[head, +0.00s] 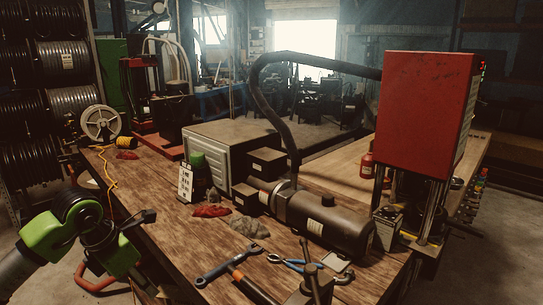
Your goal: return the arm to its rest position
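My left arm comes in from the left with green and grey joints, at the left front edge of the workbench (160,235). Its dark gripper (143,216) is small in the view and points toward the bench's left edge. I cannot tell whether its fingers are open or shut. I see nothing held in it. My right gripper is not in view. The hose crimper, with a big red housing (425,112) on metal columns, stands at the right of the bench. A dark cylinder with a motor-like body (325,220) lies left of it, and a thick black hose (262,85) arches above.
A blue wrench (228,264), blue-handled pliers (290,264) and red rags (211,211) lie on the bench. A grey metal box (228,147) stands behind them. A hose reel (101,122) and yellow cord (107,175) are at the left end. Hose racks (65,60) stand far left.

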